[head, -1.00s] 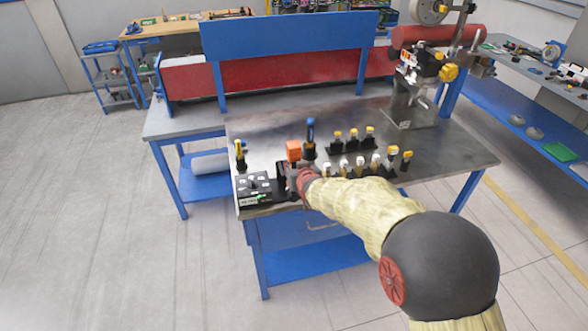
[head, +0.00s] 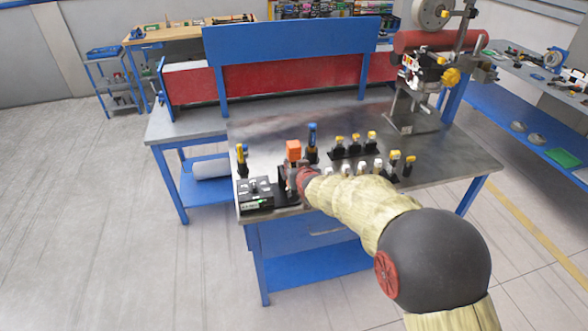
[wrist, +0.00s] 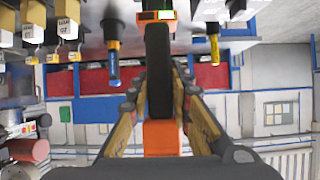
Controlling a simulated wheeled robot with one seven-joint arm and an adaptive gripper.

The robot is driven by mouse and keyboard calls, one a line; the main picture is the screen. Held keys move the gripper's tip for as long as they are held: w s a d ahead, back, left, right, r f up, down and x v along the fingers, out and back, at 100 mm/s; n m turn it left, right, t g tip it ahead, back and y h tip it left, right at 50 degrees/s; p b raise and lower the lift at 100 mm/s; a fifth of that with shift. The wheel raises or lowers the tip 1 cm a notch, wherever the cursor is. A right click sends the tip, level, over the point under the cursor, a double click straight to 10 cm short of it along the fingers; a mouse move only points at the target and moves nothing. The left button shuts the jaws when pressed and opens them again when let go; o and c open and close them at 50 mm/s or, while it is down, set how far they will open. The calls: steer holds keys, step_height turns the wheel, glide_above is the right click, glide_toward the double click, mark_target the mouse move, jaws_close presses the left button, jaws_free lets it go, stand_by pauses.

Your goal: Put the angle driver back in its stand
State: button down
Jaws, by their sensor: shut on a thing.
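The angle driver (head: 293,150) is upright, with an orange block on top and a black body below. In the wrist view, which looks upside down, its black body (wrist: 158,72) lies between the fingers, with orange at both ends and a green-lit patch at the far end. My gripper (head: 291,175) is shut on the black body; the fingers also show in the wrist view (wrist: 158,90). The driver is at the front left of the metal bench (head: 275,125). Its lower end is mostly hidden by my gripper, so I cannot tell whether it touches a stand.
A black box with pale knobs (head: 255,192) lies just left of my gripper. A blue-topped tool (head: 312,140) stands close behind right, and a yellow-topped tool (head: 241,158) at the left edge. Several yellow-capped and white-capped pieces stand to the right. The bench's back middle is clear.

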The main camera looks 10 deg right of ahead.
steer(key=w+b, duration=0.2)
steer(key=w, duration=0.5)
steer(key=shift+r, duration=0.35)
stand_by(2.9)
steer(key=shift+s+f+b, duration=0.1)
steer(key=shift+f+b, duration=0.75)
steer(key=shift+b, duration=0.1)
stand_by(0.9)
steer(key=c, duration=1.6)
jaws_free()
steer(key=shift+f, duration=0.1)
steer(key=shift+o, duration=0.3)
steer(key=shift+f, duration=0.1)
steer(key=v, duration=1.2)
steer(key=shift+s, duration=0.15)
